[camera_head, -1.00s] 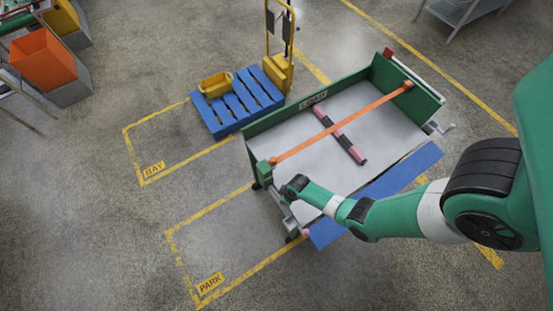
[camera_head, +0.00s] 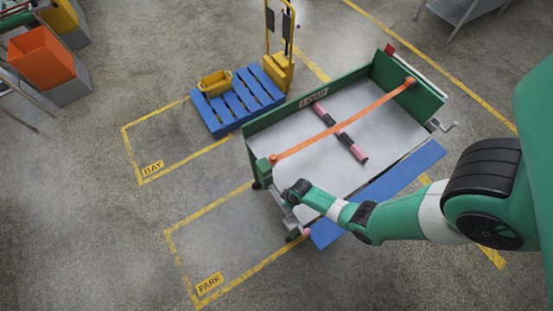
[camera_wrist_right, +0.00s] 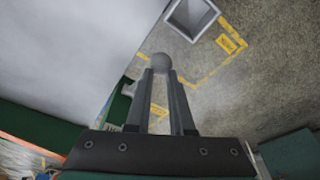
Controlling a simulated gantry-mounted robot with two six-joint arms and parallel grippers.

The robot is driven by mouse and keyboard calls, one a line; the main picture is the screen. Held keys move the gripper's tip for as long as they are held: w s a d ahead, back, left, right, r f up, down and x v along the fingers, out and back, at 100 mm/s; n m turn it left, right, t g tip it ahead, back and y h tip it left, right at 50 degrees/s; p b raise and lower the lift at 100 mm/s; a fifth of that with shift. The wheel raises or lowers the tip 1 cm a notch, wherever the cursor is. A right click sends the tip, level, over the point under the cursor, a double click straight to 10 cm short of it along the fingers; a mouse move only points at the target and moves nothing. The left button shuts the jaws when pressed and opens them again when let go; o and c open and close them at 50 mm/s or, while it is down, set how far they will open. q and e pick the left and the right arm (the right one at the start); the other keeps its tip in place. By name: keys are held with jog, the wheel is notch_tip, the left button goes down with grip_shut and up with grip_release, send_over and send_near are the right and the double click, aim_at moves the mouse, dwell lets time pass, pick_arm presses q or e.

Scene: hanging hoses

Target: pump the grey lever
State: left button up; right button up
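My right gripper (camera_wrist_right: 161,76) has its two fingers standing apart in the right wrist view. In the head view my right gripper (camera_head: 297,190) is at the near left corner of the green cart (camera_head: 258,168), beside grey metal parts (camera_head: 290,221). The arm hides much of that corner, and no separate lever can be made out. My left gripper is not in view.
The cart has a pale deck (camera_head: 375,130), an orange strap (camera_head: 340,122) and a black-and-pink bar (camera_head: 352,145). A blue panel (camera_head: 390,187) runs along its near side. The PARK floor area (camera_head: 215,235) is empty.

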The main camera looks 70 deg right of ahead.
jog(key=shift+s+a+f+b, duration=0.15)
jog(key=shift+s+f+b, duration=0.05)
jog(key=shift+f+b, duration=0.55)
jog(key=shift+s+a+f+b, duration=0.15)
jog(key=shift+f+b, duration=0.35)
jog(key=shift+f, duration=0.4)
jog(key=shift+f+b, duration=0.9)
jog(key=shift+b, duration=0.05)
jog(key=r+p, duration=0.5)
jog(key=shift+w+d+r, duration=0.15)
jog(key=shift+w+r, duration=0.05)
jog(key=shift+r, duration=0.15)
jog(key=shift+f, duration=0.1)
jog(key=r+p, duration=0.1)
jog(key=w+r+p, duration=0.1)
jog(key=d+r+p, duration=0.1)
jog(key=r, duration=0.1)
jog(key=shift+w+d, duration=0.1)
jog(key=shift+w, duration=0.05)
jog(key=shift+f, duration=0.1)
